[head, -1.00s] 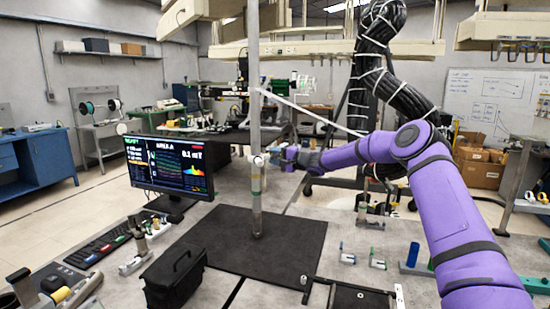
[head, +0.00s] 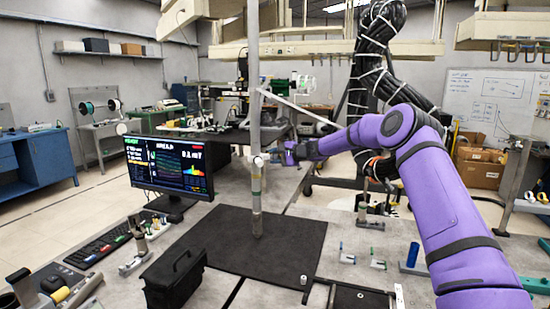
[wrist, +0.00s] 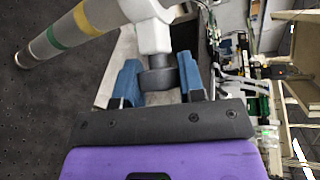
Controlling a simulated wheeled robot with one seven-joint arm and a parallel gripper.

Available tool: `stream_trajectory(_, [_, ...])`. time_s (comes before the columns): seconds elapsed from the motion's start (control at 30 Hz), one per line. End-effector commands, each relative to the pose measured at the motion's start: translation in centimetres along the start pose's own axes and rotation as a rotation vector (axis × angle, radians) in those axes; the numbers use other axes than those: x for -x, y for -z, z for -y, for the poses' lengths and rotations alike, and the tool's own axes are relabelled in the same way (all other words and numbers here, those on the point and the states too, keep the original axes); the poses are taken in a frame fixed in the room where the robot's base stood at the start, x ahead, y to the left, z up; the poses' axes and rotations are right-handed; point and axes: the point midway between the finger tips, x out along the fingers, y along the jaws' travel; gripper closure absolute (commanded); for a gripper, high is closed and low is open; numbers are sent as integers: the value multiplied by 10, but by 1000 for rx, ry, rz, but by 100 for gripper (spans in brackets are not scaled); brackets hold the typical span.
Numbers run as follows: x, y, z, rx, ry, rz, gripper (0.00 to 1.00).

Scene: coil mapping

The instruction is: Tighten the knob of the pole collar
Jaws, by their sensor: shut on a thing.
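The upright grey pole (head: 255,100) stands on the dark mat (head: 225,240), with the pale collar (head: 257,160) around it at monitor height. In the wrist view the white collar (wrist: 152,36) sits on the pole, whose lower part (wrist: 65,38) has green and yellow bands. A dark round knob (wrist: 157,79) projects from the collar towards my gripper. My gripper (wrist: 160,80) has its two blue fingers on either side of the knob and is shut on it. In the head view my gripper (head: 279,153) is just right of the collar; the knob is too small to tell there.
A monitor (head: 168,165) stands left of the pole. A black case (head: 174,280) is at the mat's front left corner. Small clips and blocks (head: 378,263) lie right of the mat. A thin slanted rod (head: 310,112) runs from the pole above my arm.

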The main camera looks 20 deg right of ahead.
Motion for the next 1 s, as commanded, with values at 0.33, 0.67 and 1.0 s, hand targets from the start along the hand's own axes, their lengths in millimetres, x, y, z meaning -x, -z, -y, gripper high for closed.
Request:
stream_trajectory(0.33, [1, 1, 0, -1, 1, -2, 48])
stream_trajectory(0.67, [1, 0, 0, -1, 1, -1, 38])
stream_trajectory(1.0, [47, 2, 0, -2, 1, -4, 38])
